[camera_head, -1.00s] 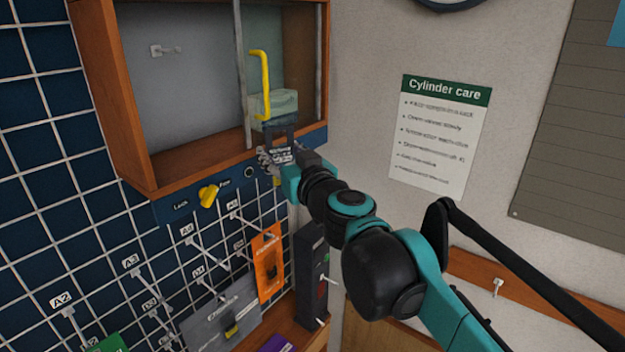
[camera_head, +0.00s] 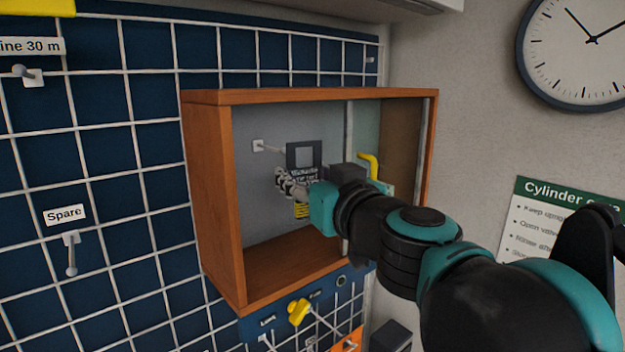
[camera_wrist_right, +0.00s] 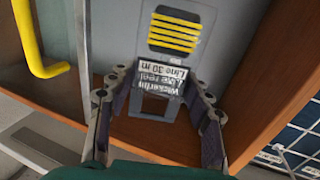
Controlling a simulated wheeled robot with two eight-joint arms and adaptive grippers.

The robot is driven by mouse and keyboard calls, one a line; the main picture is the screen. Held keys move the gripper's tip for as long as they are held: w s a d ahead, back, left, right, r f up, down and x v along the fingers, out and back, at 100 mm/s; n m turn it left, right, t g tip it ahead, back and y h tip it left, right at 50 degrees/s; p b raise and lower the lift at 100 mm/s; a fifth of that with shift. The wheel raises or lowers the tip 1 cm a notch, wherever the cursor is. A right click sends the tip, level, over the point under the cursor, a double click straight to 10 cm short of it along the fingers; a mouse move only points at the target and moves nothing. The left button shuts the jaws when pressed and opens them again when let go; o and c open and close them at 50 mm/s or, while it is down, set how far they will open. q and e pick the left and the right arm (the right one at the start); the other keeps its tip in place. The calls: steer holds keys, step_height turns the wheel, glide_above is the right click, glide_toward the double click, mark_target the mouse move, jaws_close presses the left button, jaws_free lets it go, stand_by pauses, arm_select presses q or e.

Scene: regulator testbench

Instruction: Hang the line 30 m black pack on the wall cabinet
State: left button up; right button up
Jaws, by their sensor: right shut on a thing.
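The line 30 m black pack (camera_head: 304,156) is a flat card with a hang hole at its top, a printed label and yellow line bands lower down. Its label reads "Line 30 m" upside down in the right wrist view (camera_wrist_right: 160,72). My right gripper (camera_head: 293,186) is shut on the pack and holds it upright in the open left part of the wall cabinet (camera_head: 213,190). A single peg (camera_head: 260,146) sticks out of the cabinet's grey back, just left of the pack's top. The pack appears apart from the peg. My left gripper is out of view.
A glass pane with a yellow handle (camera_head: 369,165) covers the cabinet's right part. A yellow knob (camera_head: 298,311) sits below the cabinet. The blue grid wall holds a Spare hook (camera_head: 70,254) at left. A clock (camera_head: 580,45) hangs at upper right.

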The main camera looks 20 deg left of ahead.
steer(key=shift+x, duration=0.85)
steer(key=w+a+f, duration=0.1)
steer(key=w+a, duration=0.2)
steer(key=a, duration=0.2)
steer(key=shift+a, duration=0.4)
steer(key=shift+f, duration=0.1)
steer(key=o, duration=1.3)
